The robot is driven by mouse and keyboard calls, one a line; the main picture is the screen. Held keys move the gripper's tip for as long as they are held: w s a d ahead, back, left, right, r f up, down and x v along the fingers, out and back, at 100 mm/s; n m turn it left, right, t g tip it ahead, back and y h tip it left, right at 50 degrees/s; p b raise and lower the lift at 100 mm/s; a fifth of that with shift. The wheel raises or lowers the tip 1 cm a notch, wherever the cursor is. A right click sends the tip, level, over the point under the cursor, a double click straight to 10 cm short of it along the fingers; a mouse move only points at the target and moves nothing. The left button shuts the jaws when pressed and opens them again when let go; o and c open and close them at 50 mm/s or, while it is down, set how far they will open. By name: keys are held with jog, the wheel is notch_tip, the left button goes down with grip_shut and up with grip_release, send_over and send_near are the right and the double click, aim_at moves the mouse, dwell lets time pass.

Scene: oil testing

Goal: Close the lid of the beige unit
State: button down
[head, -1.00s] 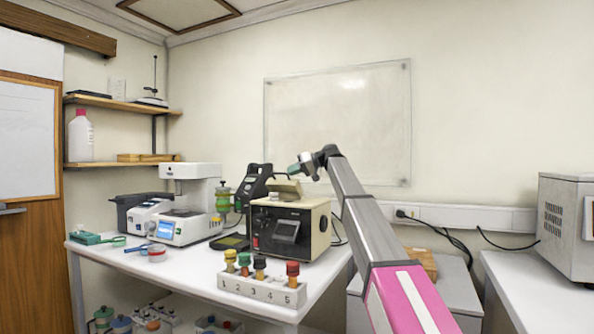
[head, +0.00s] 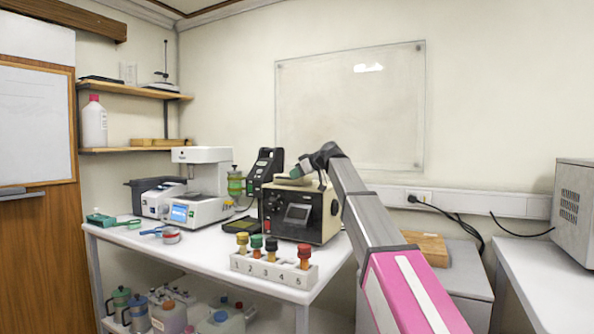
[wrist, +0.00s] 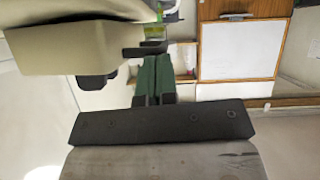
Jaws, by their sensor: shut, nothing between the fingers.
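The beige unit (head: 328,205) stands on the white bench, with a dark front panel and a small screen. Its beige lid (head: 288,181) lies low over the top of the unit; I cannot tell whether it is fully flush. My gripper (head: 297,172) is just above the lid, pointing left, with its green fingers together and empty. In the wrist view the shut fingers (wrist: 153,75) are beside a beige body (wrist: 65,48), which looks like the lid. Whether they touch it is unclear.
A rack of numbered, coloured-cap bottles (head: 272,268) stands in front of the unit. A black device (head: 263,170) is behind it on the left, and a white analyser (head: 200,190) is further left.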

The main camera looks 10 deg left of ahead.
jog(key=shift+s+a+f, duration=0.1)
jog(key=shift+a+f, duration=0.05)
jog(key=shift+f, duration=0.2)
dwell(0.3)
